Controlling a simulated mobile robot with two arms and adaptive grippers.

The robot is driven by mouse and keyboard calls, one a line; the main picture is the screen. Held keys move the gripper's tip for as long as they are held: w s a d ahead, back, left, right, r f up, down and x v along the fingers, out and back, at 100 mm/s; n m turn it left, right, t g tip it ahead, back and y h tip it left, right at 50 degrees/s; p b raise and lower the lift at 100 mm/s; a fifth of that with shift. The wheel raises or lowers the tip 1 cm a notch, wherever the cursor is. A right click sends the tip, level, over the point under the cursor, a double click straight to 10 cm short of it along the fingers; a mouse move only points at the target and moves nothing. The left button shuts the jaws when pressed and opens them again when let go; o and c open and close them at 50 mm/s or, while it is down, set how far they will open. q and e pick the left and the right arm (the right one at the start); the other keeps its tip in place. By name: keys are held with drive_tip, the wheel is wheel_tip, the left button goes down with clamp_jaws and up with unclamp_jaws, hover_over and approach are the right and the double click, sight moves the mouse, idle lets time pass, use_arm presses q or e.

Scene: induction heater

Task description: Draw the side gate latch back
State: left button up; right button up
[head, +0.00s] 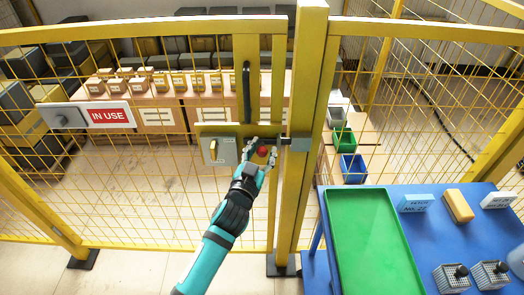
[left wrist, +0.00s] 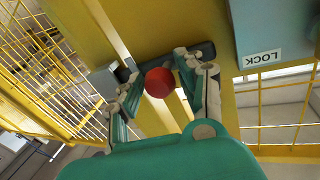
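The side gate latch is on a yellow plate (head: 235,131) on the mesh gate. It has a red ball knob (head: 262,150) and a dark bar that reaches right to a grey keeper (head: 299,144) on the post. My left gripper (head: 262,149) is at the knob. In the left wrist view, the red knob (left wrist: 158,82) sits between the fingertips of my left gripper (left wrist: 158,74). The fingers are spread on either side of it, with small gaps that look clear of the ball. The dark latch bar (left wrist: 204,50) shows behind the knob. My right gripper is not in view.
A grey lock box (head: 219,152) is left of the latch, its LOCK label (left wrist: 263,58) visible in the wrist view. A black handle (head: 246,91) is above. A blue table (head: 410,241) with a green tray (head: 373,243) stands right of the post.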

use_arm(q)
drive_tip(key=c, duration=0.7)
clamp_jaws()
drive_tip(key=a+p, duration=0.1)
drive_tip(key=a, duration=0.2)
drive_tip(key=shift+a, duration=0.2)
drive_tip(key=o, duration=0.8)
unclamp_jaws()
drive_tip(key=shift+d, duration=0.15)
drive_tip(key=shift+c, duration=0.2)
drive_tip(key=v, duration=1.2)
